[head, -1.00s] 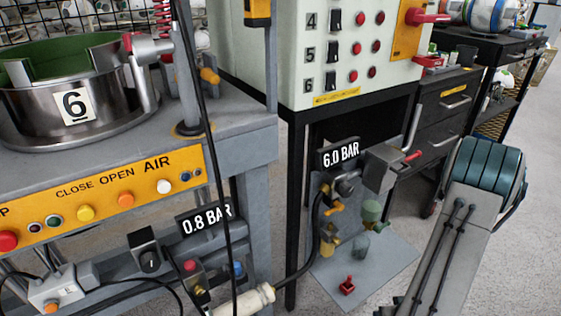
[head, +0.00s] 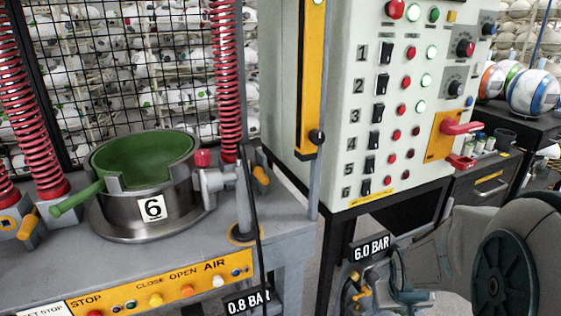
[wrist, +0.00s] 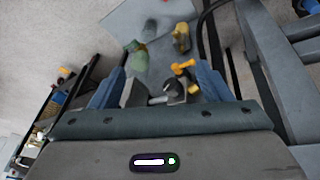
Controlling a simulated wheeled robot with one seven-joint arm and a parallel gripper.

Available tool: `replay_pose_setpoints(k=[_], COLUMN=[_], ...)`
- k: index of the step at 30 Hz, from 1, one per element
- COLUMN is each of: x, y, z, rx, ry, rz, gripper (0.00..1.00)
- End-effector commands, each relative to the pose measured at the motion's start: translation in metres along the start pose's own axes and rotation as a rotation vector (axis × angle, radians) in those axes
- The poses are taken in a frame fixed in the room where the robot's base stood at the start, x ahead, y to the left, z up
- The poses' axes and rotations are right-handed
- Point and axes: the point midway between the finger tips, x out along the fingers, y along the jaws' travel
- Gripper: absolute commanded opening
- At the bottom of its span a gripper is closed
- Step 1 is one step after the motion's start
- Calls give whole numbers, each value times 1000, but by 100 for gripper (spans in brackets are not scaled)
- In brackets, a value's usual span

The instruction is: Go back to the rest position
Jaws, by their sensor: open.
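My gripper (wrist: 160,82) is open in the wrist view, with its two blue-grey fingers spread wide. No object is clamped between them. Beyond and between the fingers shows pipework with a yellow-handled valve (wrist: 184,66); whether it touches a finger I cannot tell. The gripper itself is not clear there.
The press bench (head: 290,232) carries a round steel mould marked 6 (head: 150,208) with green inside. A control cabinet (head: 340,130) with numbered switches stands right of it. A black drawer unit (head: 482,192) is farther right. Grey floor (wrist: 60,30) shows at left in the wrist view.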

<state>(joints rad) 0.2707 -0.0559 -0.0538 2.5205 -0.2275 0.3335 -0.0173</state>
Motion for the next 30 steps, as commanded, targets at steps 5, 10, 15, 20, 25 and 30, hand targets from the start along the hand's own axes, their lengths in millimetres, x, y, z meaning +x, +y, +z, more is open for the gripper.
replay_pose_setpoints(k=[5, 10, 15, 20, 25, 30], x=[-111, -185, -224, -226, -226, -226], y=[-35, -63, -77, -78, -78, -78], z=[-10, 2, 15, 15, 15, 15], rx=[-19, -42, -60, -61, -61, -61], ry=[-12, -40, -63, -65, -65, -65], rz=[-56, -119, -161, -163, -163, -163], gripper=[71, 71, 71, 71, 71, 71])
